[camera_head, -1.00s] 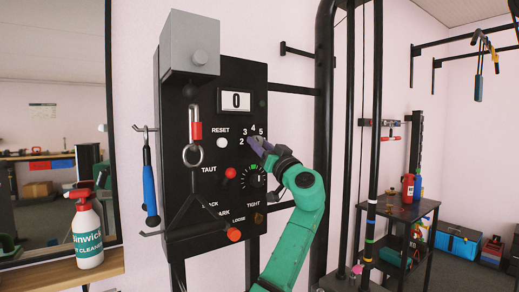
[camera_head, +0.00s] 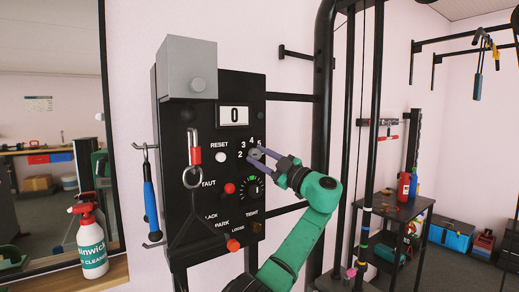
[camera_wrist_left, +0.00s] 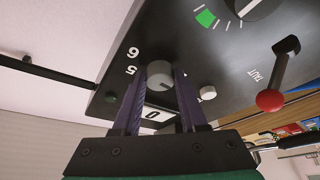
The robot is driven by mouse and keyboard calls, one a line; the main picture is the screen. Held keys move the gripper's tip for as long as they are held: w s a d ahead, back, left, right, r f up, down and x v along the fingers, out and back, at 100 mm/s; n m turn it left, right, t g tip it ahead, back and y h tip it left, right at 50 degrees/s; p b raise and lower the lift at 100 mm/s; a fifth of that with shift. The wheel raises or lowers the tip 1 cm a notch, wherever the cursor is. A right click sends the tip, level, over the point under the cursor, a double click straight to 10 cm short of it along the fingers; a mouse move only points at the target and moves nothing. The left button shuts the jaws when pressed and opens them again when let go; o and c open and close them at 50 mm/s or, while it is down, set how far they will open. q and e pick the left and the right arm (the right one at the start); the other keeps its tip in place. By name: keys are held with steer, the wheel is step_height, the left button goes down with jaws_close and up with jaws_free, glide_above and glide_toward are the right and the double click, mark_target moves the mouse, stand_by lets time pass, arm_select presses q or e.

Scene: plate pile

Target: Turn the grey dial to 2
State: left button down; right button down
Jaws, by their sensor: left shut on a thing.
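The grey dial (camera_head: 256,155) is a small round knob on the front of the black panel (camera_head: 200,120), with numbers around its upper left side. It also shows in the wrist view (camera_wrist_left: 160,76). My left gripper (camera_head: 254,152) has its two purple fingers on either side of the dial, shut on it. In the wrist view the fingers (camera_wrist_left: 160,90) flank the knob left and right. The number the dial points to is too small to tell. My right gripper is in neither view.
Close below the dial is a black dial with a green mark (camera_head: 251,188). A white RESET button (camera_head: 221,158), a red-knobbed TAUT lever (camera_head: 229,188) and a red-tipped lever (camera_head: 233,245) are on the panel. A black upright post (camera_head: 322,110) stands right of it.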

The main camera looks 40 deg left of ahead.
arm_select(q)
steer(key=shift+n+g+p, duration=0.35)
steer(key=shift+n+g, duration=0.05)
steer(key=shift+n, duration=0.2)
steer(key=shift+c, duration=2.2)
jaws_free()
steer(key=b+v, duration=0.3)
steer(key=v, duration=1.1)
steer(key=shift+d, duration=0.25)
